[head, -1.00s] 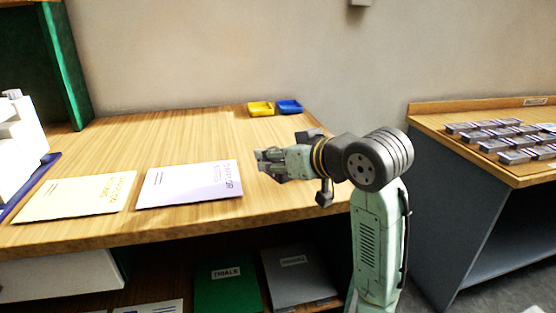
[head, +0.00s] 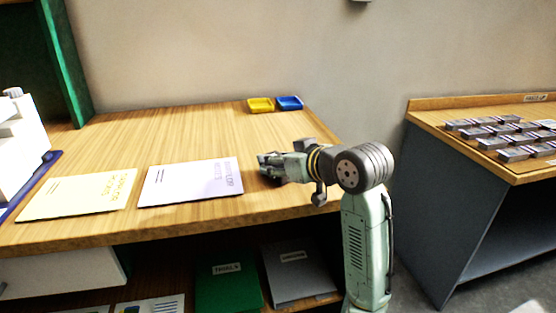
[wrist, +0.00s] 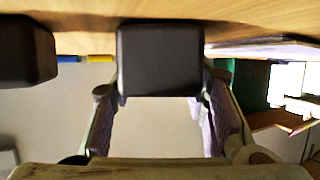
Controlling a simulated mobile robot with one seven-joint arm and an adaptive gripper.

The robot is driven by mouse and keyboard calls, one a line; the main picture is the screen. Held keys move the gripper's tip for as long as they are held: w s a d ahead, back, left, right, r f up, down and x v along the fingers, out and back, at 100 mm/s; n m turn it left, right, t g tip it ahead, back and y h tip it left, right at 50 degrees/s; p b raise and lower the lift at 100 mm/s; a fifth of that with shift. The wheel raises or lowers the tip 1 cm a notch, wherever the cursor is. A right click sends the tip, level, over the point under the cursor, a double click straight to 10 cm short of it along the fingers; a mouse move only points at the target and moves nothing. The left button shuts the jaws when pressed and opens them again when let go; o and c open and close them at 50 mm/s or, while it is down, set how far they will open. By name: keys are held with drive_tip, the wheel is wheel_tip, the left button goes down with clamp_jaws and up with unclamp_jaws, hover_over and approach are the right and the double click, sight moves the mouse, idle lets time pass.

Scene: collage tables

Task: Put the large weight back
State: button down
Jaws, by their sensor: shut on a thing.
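My gripper (head: 264,165) is shut over the right part of the wooden table, to the right of the white booklet. In the wrist view, my gripper (wrist: 160,82) has its fingers on either side of a dark block (wrist: 160,60), which I take to be the large weight. The block hides what lies behind it. In the head view the block cannot be told apart from my fingers. I cannot tell whether it touches the table.
A yellow tray (head: 260,105) and a blue tray (head: 289,103) stand at the back. A white booklet (head: 190,183) and a yellow booklet (head: 78,195) lie on the table (head: 190,130). Several grey metal blocks (head: 505,135) sit on the right table. Another dark shape (wrist: 25,50) is unclear.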

drive_tip(key=c, duration=0.9)
unclamp_jaws()
drive_tip(key=shift+f, duration=0.1)
drive_tip(key=shift+c, duration=0.2)
